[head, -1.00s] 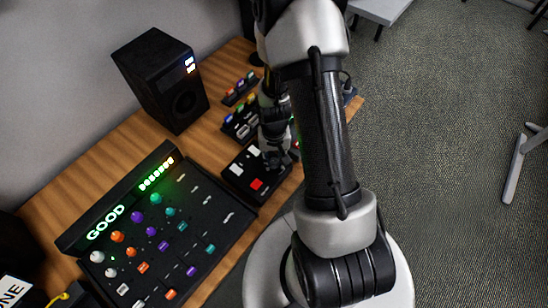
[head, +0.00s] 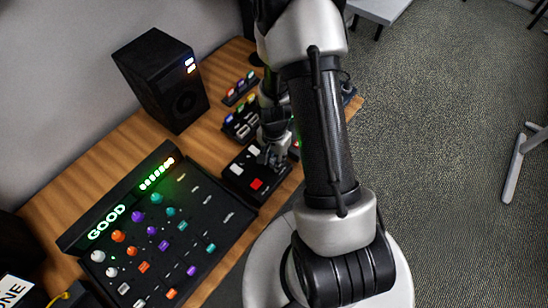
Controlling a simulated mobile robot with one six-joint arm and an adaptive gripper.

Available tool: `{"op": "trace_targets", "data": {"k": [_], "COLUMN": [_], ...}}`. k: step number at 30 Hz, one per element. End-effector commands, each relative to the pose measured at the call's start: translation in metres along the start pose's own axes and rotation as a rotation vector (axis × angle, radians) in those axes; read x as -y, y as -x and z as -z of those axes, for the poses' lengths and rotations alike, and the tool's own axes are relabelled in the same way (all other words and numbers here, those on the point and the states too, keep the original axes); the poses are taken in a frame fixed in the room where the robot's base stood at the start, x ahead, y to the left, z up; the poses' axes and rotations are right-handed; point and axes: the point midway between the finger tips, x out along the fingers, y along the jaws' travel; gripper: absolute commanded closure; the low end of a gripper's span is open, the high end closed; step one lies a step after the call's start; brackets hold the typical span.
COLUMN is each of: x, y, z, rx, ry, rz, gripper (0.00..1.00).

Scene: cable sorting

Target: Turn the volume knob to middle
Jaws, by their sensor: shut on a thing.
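My gripper (head: 270,158) is down at the right part of a small black control box (head: 233,180) on the wooden desk. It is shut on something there. The volume knob itself is hidden by the fingers, so its pointer angle cannot be read. The box also has a white button (head: 236,169), another white button (head: 252,151) and a red button (head: 257,184), all to the left of or below my gripper.
A black mixer (head: 205,215) with coloured knobs and a lit "GOOD" display (head: 107,222) lies at the front left. A black speaker (head: 160,80) stands behind. Small racks with coloured items (head: 240,122) are close behind my gripper.

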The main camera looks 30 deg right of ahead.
Motion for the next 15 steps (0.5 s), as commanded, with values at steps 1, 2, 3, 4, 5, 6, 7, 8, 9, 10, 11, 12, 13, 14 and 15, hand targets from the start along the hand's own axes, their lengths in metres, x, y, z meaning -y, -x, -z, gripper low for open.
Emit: {"op": "trace_targets", "data": {"k": [1, 2, 3, 4, 5, 6, 7, 8, 9, 10, 11, 12, 13, 14, 15], "x": [0.0000, 0.0000, 0.0000, 0.0000, 0.0000, 0.0000, 0.0000, 0.0000, 0.0000, 0.0000, 0.0000, 0.0000, 0.0000, 0.0000, 0.0000], "y": [0.0000, 0.0000, 0.0000, 0.0000, 0.0000, 0.0000, 0.0000, -0.0001, -0.0001, -0.0001, -0.0001, -0.0001, -0.0001, -0.0001, -0.0001], "z": [0.0000, 0.0000, 0.0000, 0.0000, 0.0000, 0.0000, 0.0000, 0.0000, 0.0000, 0.0000, 0.0000, 0.0000, 0.0000, 0.0000, 0.0000], "rx": [0.000, 0.000, 0.000, 0.000, 0.000, 0.000, 0.000, 0.000, 0.000, 0.000, 0.000, 0.000, 0.000, 0.000, 0.000], "ry": [-0.012, -0.018, -0.025, -0.029, -0.033, -0.037, -0.040, -0.041, -0.042, -0.042, -0.043, -0.043, -0.042, -0.042, -0.042], "rz": [0.000, 0.000, 0.000, 0.000, 0.000, 0.000, 0.000, 0.000, 0.000, 0.000, 0.000, 0.000, 0.000, 0.000, 0.000], "gripper": [0.98, 0.98, 0.98, 0.98, 0.98, 0.98, 0.98, 0.98, 0.98, 0.98, 0.98, 0.98, 0.98, 0.98, 0.98]}}
